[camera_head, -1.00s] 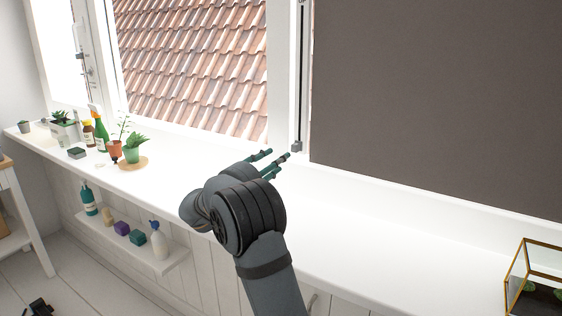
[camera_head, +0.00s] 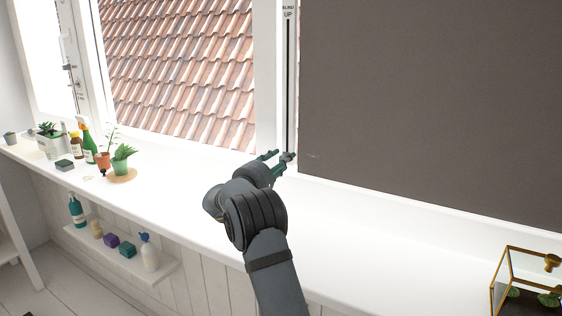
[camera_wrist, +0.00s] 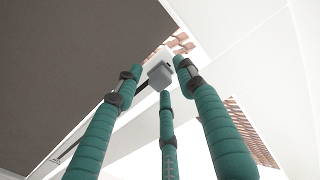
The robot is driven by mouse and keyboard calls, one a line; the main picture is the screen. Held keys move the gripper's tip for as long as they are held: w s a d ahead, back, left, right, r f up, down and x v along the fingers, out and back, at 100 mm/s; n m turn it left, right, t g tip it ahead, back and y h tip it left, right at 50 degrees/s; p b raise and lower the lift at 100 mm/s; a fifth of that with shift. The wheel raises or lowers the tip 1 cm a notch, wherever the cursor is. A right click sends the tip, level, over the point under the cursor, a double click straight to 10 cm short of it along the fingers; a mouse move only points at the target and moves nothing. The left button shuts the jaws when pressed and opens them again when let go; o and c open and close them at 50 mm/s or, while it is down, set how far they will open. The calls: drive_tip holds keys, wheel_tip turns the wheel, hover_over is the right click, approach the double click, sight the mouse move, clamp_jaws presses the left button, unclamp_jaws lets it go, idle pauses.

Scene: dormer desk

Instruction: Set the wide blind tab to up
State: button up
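The wide dark brown blind (camera_head: 430,95) hangs down over the right window. Left of it a white post carries a dark vertical slot (camera_head: 289,80) with a "BLIND UP" label (camera_head: 288,12) at the top. The small grey blind tab (camera_head: 289,157) is at the bottom of this slot. My gripper (camera_head: 279,161) is at the tab, its green fingers spread. In the wrist view the tab (camera_wrist: 160,76) lies between the tips of my three fingers, with gaps visible around it. I cannot tell whether any finger touches it.
A white sill (camera_head: 350,245) runs below the windows, clear near my arm. A brass-edged glass case (camera_head: 525,285) stands at right. A low shelf (camera_head: 130,265) holds bottles and blocks.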

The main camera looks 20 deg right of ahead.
drive_tip(key=shift+c, duration=0.9)
drive_tip(key=c, duration=0.7)
clamp_jaws()
